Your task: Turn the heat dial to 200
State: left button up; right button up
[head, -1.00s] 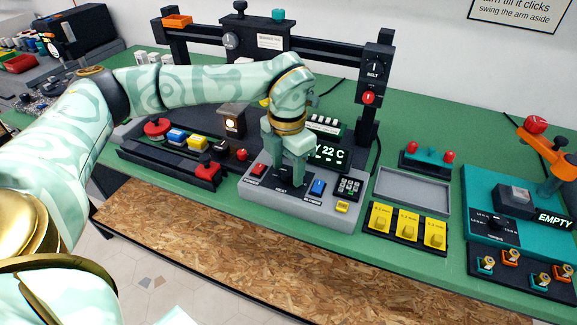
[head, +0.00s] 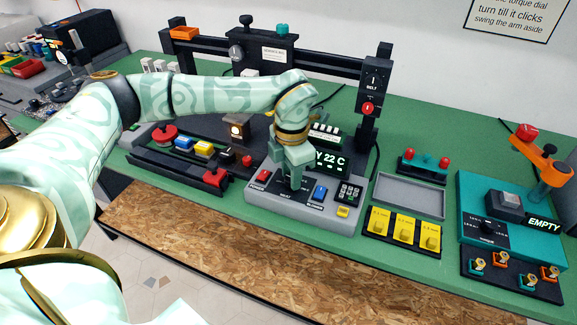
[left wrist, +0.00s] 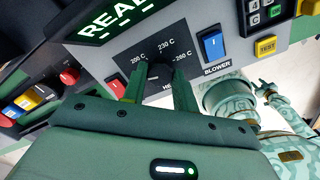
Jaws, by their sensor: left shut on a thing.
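The heat dial (left wrist: 160,71) is a dark knob on the grey control box (head: 325,220), with 200 C, 230 C and 260 C printed around it in the left wrist view. My left gripper (left wrist: 157,92) points down at the panel and is shut on the dial, one green finger on each side. In the head view my left gripper (head: 296,186) hides the dial. Which mark the dial points at is not clear.
A red power switch (head: 263,176) and a blue blower switch (head: 319,193) flank the dial closely. A keypad (head: 348,191) and yellow test button (head: 343,212) are to the right. A black rail stands behind. An empty grey tray (head: 409,195) lies at right.

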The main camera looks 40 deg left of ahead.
pick_arm(q)
jog(key=m+p, duration=0.1)
jog(key=p, duration=0.1)
jog(key=m+p, duration=0.4)
jog(key=shift+r, duration=0.35)
jog(key=shift+w+f+m+p, duration=0.1)
jog(key=shift+f+m+p, duration=0.05)
jog(key=shift+m+p, duration=0.75)
jog(key=shift+f+m+p, duration=0.1)
jog(key=shift+m+p, duration=0.45)
jog(key=shift+m, duration=0.65)
pick_arm(e)
notch_tip(320, 180, up, 10)
jog(key=w, duration=0.2)
jog(key=shift+w+f+t, duration=0.2)
jog(key=shift+w+t, duration=0.2)
pick_arm(q)
jog(key=o, duration=1)
notch_tip(320, 180, up, 16)
jog(key=p, duration=0.2)
jog(key=shift+r+p, duration=0.1)
jog(key=shift+p, duration=0.3)
pick_arm(e)
jog(key=r, duration=0.2)
jog(key=shift+w+r, duration=0.3)
jog(key=shift+r, duration=0.1)
